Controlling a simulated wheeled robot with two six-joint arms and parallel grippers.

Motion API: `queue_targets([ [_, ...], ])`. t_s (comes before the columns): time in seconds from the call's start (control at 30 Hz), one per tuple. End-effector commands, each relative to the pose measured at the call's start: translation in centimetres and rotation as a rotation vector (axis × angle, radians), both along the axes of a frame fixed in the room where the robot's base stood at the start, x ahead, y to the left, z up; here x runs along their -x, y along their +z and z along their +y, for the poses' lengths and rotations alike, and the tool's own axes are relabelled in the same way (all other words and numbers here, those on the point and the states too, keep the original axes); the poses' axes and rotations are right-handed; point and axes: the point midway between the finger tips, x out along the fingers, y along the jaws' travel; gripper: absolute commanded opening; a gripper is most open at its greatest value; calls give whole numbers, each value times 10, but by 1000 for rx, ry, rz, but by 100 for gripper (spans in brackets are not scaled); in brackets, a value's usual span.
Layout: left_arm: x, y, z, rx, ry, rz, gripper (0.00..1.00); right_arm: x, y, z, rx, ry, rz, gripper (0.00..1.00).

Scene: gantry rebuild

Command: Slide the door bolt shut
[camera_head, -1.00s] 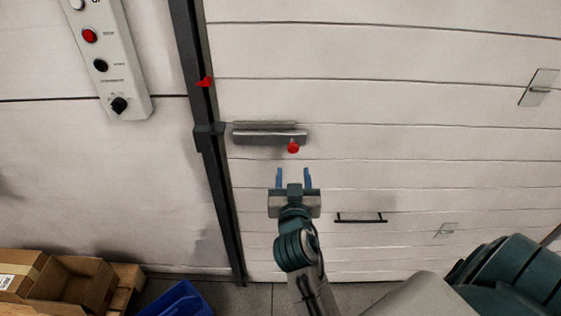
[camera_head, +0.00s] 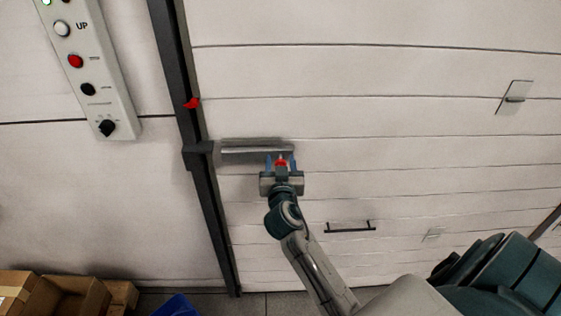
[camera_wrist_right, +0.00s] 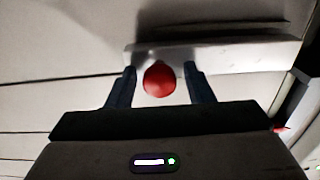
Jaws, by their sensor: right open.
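The door bolt (camera_head: 245,150) is a grey metal bar in a housing on the pale panelled door, close to the dark door post. Its red knob (camera_head: 281,163) is at the right part of the bolt. My right gripper (camera_head: 281,160) is open, with its blue fingers on either side of the red knob. In the right wrist view the knob (camera_wrist_right: 159,79) sits between the two dark fingers (camera_wrist_right: 160,86), with small gaps visible beside it. The bolt's grey body (camera_wrist_right: 225,55) lies just beyond the fingertips. My left gripper is not in view.
A dark bracket (camera_head: 198,155) on the post (camera_head: 182,90) faces the bolt's left end. A red marker (camera_head: 192,103) is on the post above. A control panel (camera_head: 88,70) hangs at upper left. A black handle (camera_head: 350,227) is lower right; cardboard boxes (camera_head: 75,290) are at lower left.

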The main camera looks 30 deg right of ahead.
Motion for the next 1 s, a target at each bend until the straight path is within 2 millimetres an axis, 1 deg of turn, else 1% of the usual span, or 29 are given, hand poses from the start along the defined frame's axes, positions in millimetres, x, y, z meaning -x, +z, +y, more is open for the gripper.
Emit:
queue_targets([
  [0.13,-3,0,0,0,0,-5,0,0,0,0,0,0,0,47],
  [0.17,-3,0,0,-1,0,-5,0,0,0,0,0,0,0,45],
  [0.3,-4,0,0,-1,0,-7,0,0,0,0,1,0,1,18],
  [0.4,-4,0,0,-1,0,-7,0,0,0,0,1,0,1,0],
  [0.53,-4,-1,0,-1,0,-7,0,0,-1,1,0,0,0,0],
  [0.6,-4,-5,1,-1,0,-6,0,-3,-3,5,-1,0,-1,0],
  [0.67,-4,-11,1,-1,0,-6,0,-7,-5,11,-5,0,-2,0],
  [0.8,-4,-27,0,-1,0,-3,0,-18,-6,31,-6,0,-2,0],
  [0.9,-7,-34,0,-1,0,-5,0,-26,-5,42,-4,0,-1,0],
  [1.0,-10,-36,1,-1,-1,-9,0,-30,-3,49,-1,1,0,0],
])
